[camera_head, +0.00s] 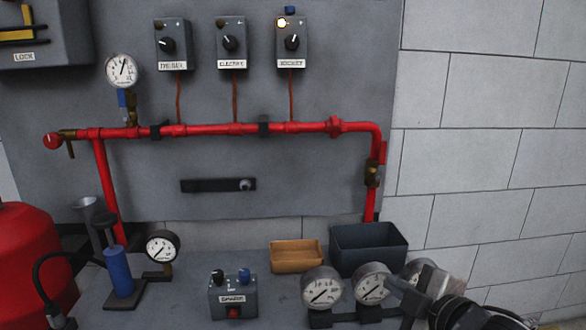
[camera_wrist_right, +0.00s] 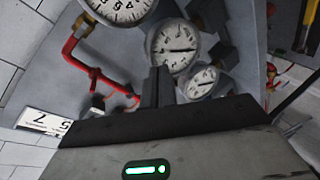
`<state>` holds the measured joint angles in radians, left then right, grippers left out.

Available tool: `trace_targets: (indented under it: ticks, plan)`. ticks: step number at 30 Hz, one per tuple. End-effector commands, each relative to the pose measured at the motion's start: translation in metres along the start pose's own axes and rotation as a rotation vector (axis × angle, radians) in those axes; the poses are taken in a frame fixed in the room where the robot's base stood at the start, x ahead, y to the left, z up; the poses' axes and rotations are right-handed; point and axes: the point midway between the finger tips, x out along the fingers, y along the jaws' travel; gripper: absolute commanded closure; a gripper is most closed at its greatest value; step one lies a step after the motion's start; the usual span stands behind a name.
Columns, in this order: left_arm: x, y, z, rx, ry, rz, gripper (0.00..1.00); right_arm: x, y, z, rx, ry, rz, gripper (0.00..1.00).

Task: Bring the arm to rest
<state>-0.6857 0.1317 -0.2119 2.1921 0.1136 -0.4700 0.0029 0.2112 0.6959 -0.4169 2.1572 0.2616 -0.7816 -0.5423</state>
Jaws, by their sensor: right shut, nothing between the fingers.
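My right gripper (camera_head: 398,288) comes in at the lower right of the head view, in front of the gauges at the bench's right end. In the right wrist view its dark fingers (camera_wrist_right: 158,88) are together with nothing between them. The gripper partly covers a gauge (camera_head: 413,270) in the head view. Two more white-faced gauges, a left one (camera_head: 322,287) and a middle one (camera_head: 370,283), stand just left of the gripper. Whether the gripper touches any gauge cannot be told. My left gripper is in neither view.
Red pipework (camera_head: 230,129) runs across the grey panel (camera_head: 300,185) below three switch boxes. A dark open bin (camera_head: 368,260) and a tan tray (camera_head: 297,265) sit at the back of the bench. A button box (camera_head: 233,297), a blue hand pump (camera_head: 118,270) and a red tank (camera_head: 25,260) stand further left.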

Motion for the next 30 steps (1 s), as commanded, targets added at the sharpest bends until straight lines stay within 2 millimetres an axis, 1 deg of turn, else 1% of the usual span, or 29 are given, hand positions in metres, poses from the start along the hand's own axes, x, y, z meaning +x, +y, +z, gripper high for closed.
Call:
trace_targets:
  ticks: [1, 2, 3, 4, 6, 9, 12, 18, 24, 27, 30]
  plan:
    - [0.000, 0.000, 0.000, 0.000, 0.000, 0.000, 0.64, -0.006, -0.025, 0.003, 0.086, -0.038, -0.044, 1.00]
    - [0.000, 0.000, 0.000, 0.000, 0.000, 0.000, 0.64, -0.010, -0.039, 0.006, 0.141, -0.067, -0.070, 1.00]
    - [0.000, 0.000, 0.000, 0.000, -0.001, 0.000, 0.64, -0.018, -0.060, 0.011, 0.221, -0.115, -0.105, 1.00]
    - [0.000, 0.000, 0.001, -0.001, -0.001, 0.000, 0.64, -0.025, -0.076, 0.015, 0.289, -0.158, -0.134, 1.00]
    - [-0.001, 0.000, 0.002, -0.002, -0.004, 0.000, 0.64, -0.045, -0.112, 0.026, 0.444, -0.270, -0.193, 1.00]
    - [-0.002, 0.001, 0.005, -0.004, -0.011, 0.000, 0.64, -0.074, -0.150, 0.039, 0.616, -0.419, -0.251, 1.00]
    - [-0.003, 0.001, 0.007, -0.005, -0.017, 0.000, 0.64, -0.101, -0.177, 0.049, 0.745, -0.544, -0.289, 1.00]
    - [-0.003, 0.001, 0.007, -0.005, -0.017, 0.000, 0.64, -0.149, -0.219, 0.061, 0.937, -0.760, -0.338, 1.00]
    - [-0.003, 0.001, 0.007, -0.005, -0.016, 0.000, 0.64, -0.196, -0.250, 0.067, 1.088, -0.963, -0.366, 1.00]
    - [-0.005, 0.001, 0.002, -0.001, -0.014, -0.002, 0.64, -0.178, -0.247, 0.064, 1.084, -0.878, -0.340, 1.00]
    - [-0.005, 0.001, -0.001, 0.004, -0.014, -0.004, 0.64, -0.165, -0.248, 0.061, 1.092, -0.805, -0.317, 1.00]
